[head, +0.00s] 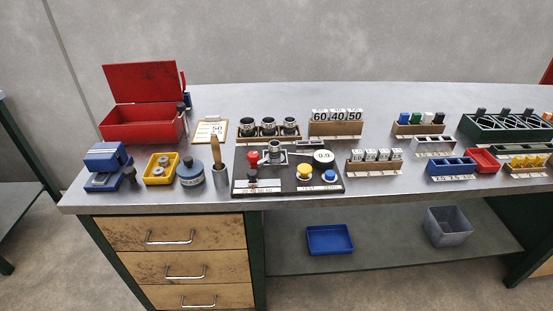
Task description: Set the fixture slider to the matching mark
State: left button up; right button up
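The dark fixture board (335,186) lies flat near the front middle of the bench. On its left side are a red knob (253,159) and a black knob (252,175); I cannot tell which part is the slider. A pale strip of marks (264,190) runs along the board's front left edge, too small to read surely. A round white dial (324,156) sits at its back right. A clipboard card (211,131) left of the board seems to read 50. Neither of my grippers is in view.
An open red toolbox (140,122) stands at the back left. A brush in a metal cup (221,180) stands close left of the board. A rack of numbered blocks (336,129) is behind it. Several racks and bins fill the right side. The bench's front edge is close.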

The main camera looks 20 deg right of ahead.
aim_at(252, 175)
jog(key=k+l, duration=0.25)
jog(key=l, duration=0.15)
jog(key=k+l, duration=0.5)
jog(key=l, duration=0.25)
